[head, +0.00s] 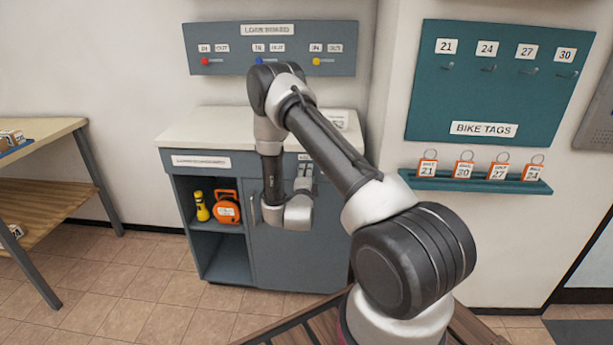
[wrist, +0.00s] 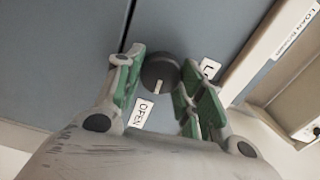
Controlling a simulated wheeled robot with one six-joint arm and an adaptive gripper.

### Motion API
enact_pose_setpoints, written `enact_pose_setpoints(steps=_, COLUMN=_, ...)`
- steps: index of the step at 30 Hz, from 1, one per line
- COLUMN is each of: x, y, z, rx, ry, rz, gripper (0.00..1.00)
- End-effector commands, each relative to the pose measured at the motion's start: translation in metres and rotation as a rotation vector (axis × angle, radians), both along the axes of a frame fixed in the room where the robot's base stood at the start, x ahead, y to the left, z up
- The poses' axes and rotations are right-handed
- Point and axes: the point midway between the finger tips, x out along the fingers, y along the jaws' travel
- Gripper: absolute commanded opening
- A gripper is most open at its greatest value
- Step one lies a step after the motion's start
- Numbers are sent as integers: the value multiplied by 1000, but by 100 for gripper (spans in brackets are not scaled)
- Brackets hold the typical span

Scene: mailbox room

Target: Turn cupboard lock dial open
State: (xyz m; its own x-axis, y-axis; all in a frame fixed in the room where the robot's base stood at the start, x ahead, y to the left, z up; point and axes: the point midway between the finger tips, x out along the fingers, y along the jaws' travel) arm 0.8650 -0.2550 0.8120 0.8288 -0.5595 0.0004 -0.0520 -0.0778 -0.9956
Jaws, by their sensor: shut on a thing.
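The lock dial (wrist: 160,68) is a dark round knob on the blue-grey cupboard door. Its pale pointer mark is on the lower side in the wrist view, directed roughly toward the OPEN label (wrist: 142,112). A second label (wrist: 209,68), starting with L, is partly hidden by a finger. My gripper (wrist: 158,74) has its green-padded fingers on either side of the dial, shut on it. In the head view the cupboard (head: 295,255) stands against the wall; my arm hides the dial there.
The door handle (head: 252,208) is left of my gripper. The open shelf holds a yellow torch (head: 201,207) and an orange case (head: 227,207). A loan board (head: 268,48) hangs above. A bike tags board (head: 500,85) is right, and a wooden table (head: 45,130) is left.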

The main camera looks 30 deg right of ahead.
Motion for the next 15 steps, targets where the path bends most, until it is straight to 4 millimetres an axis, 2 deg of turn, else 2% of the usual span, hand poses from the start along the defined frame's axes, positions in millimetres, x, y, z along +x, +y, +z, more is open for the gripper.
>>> enact_pose_setpoints(steps=15, x=-1, y=-1, z=-2, rx=92, ry=-59, rz=-2, gripper=14)
